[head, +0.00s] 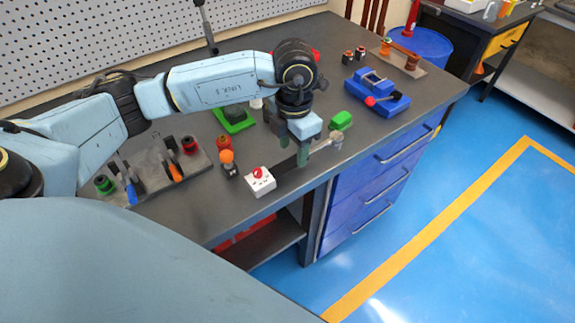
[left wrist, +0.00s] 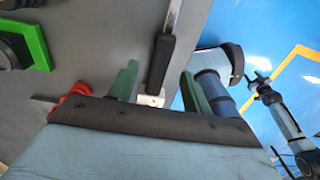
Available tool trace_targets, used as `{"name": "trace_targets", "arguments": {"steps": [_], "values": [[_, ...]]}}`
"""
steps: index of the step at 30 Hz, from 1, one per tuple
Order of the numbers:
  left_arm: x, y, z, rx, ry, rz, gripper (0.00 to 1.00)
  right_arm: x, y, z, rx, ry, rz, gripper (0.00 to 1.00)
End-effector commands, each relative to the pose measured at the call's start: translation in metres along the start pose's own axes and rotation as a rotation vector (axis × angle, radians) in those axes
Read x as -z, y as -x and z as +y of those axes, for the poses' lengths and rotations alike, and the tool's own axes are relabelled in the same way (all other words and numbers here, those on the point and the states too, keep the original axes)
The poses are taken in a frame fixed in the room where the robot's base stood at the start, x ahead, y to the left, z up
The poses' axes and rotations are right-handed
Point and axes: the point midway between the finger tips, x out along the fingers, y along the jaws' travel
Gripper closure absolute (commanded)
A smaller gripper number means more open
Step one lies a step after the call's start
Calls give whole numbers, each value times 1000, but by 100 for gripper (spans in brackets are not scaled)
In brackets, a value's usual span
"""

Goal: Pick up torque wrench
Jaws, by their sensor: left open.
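The torque wrench has a black handle (head: 290,179) and a thin metal shaft and lies near the front edge of the workbench. In the left wrist view its black handle (left wrist: 160,64) and shaft show in line with the gap between the fingers. My left gripper (head: 293,150) points down over the wrench, open, with its green fingers apart. The fingers hide part of the wrench in the head view; whether they touch it I cannot tell. My right gripper (left wrist: 258,80) shows small at the right of the left wrist view, away from the bench, with its fingers apart.
A white box with a red button (head: 260,181) and an orange-topped tool (head: 227,160) stand left of the wrench. A tool rack (head: 150,170) is at left.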

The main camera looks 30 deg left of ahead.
Motion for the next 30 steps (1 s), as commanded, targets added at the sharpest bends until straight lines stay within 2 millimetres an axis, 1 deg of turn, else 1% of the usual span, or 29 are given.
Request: {"name": "trace_targets", "arguments": {"steps": [1, 3, 7, 10, 15, 17, 20, 26, 27, 30], "values": [[1, -8, 0, 1, 0, 4, 51, 4, 0, 1, -1, 0, 8, 51], [2, -18, 0, 1, 0, 5, 51, 6, -1, 1, -2, 0, 11, 51], [2, -38, -1, 2, -1, 4, 51, 4, -3, 1, -2, 1, 7, 51], [2, -45, 0, 0, -1, 2, 51, 0, -4, 2, -3, 1, 1, 51], [2, -45, 0, 0, -1, 1, 51, -8, -3, 4, -5, 3, -13, 51], [2, -44, 0, 0, -1, 1, 57, -12, -3, 4, -5, 3, -18, 51], [2, -44, 0, 0, -1, 1, 71, -15, -2, 4, -5, 4, -24, 51], [2, -44, 0, 0, -1, 1, 97, -15, -3, 4, -5, 3, -24, 51], [2, -44, 0, 0, -1, 1, 100, -14, -3, 4, -5, 3, -23, 51], [1, -43, 0, 0, -1, -1, 100, -13, -3, 4, -5, 3, -21, 51]]}}
